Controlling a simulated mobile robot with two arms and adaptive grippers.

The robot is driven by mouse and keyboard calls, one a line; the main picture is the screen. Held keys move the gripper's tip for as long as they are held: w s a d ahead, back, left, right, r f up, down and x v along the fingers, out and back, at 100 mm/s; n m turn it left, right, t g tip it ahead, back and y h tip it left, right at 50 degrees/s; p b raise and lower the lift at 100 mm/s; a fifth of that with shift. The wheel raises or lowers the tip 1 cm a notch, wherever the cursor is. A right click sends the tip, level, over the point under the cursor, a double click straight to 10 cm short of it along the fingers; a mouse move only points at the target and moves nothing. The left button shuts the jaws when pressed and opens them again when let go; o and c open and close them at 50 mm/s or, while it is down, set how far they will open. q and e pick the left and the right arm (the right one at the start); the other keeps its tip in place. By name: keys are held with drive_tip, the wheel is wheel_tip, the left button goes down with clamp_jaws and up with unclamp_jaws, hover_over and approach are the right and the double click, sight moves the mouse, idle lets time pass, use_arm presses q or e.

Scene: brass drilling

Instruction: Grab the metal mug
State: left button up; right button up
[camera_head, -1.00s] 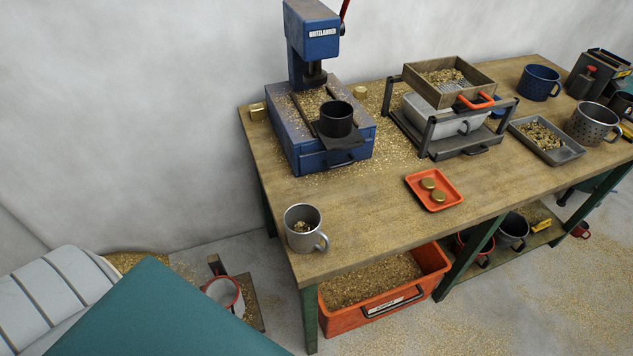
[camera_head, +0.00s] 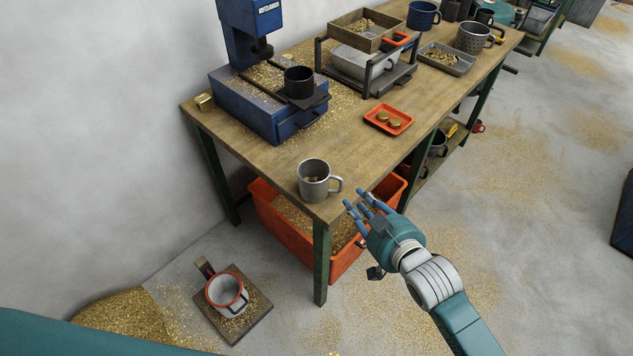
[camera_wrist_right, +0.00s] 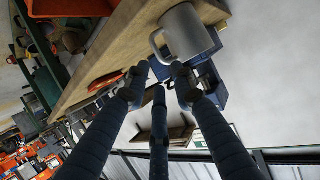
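The metal mug (camera_head: 314,181) is grey, upright on the near corner of the wooden workbench, with brass-coloured bits inside and its handle to the right. My right gripper (camera_head: 358,206) is open and empty, to the right of the mug and apart from it, just off the bench's edge. In the right wrist view the mug (camera_wrist_right: 188,34) is at the top, beyond the spread fingers (camera_wrist_right: 158,80), with its handle on the left side. My left gripper is not in view.
The workbench (camera_head: 262,170) holds a blue drill press (camera_head: 262,105) with a black cup (camera_head: 299,82), and an orange tray (camera_head: 389,118). An orange bin (camera_head: 268,208) is below. Floor to the right is open.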

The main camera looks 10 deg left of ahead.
sight(321, 183)
drive_tip(key=x, duration=0.3)
drive_tip(key=p+x, duration=0.1)
drive_tip(key=x, duration=0.2)
drive_tip(key=p+x, duration=0.1)
drive_tip(key=x, duration=0.2)
drive_tip(key=shift+w+d, duration=0.25)
drive_tip(key=shift+d, duration=0.05)
drive_tip(key=shift+w+f, duration=0.15)
drive_tip(key=c, duration=0.6)
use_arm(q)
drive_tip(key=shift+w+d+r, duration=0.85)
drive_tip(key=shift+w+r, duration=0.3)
use_arm(e)
clamp_jaws()
